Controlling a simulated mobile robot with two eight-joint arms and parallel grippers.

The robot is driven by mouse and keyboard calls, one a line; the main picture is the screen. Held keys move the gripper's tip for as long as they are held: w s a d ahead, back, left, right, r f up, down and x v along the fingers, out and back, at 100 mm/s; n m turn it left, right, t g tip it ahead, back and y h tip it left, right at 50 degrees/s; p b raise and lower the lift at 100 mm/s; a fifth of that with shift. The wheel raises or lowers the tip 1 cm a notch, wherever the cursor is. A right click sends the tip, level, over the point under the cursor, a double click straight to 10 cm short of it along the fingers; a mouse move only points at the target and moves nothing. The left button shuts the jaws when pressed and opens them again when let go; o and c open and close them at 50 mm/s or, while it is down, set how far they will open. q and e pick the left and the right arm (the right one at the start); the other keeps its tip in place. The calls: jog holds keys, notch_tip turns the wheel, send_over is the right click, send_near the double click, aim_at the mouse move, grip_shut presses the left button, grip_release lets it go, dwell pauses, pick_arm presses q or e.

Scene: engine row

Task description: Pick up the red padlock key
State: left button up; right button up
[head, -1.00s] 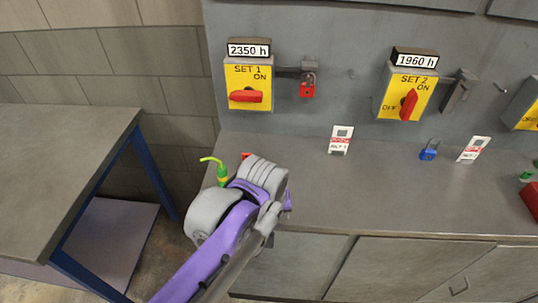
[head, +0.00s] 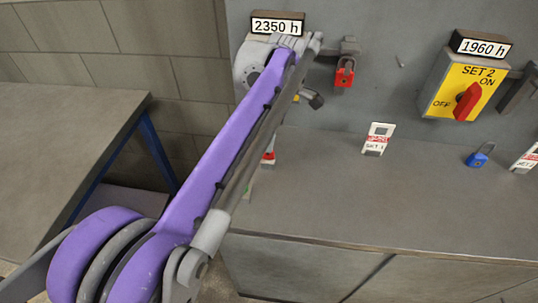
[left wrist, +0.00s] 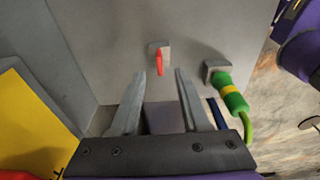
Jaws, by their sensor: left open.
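The small red key (left wrist: 160,64) stands on a small grey block (left wrist: 153,47) in the left wrist view. In the head view a bit of red (head: 268,157), probably the same key, shows beside my arm, which partly covers it. My left gripper (left wrist: 160,74) is open and empty. Its two fingers point toward the key, which shows between and just beyond the fingertips, apparently apart from them. My right gripper is not in view.
A green plug with a yellow band (left wrist: 230,92) sits right of the key, its cable trailing off. A red padlock (head: 344,75) hangs on the panel. A white tag (head: 378,139) and a blue padlock (head: 479,156) are on the bench (head: 330,200). The bench's middle is clear.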

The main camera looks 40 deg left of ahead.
aim_at(268, 157)
pick_arm(q)
jog(key=f, duration=0.5)
jog(key=shift+s+a+f+b, duration=0.1)
jog(key=shift+a+f+b, duration=0.05)
jog(key=shift+a+b, duration=0.2)
grip_shut()
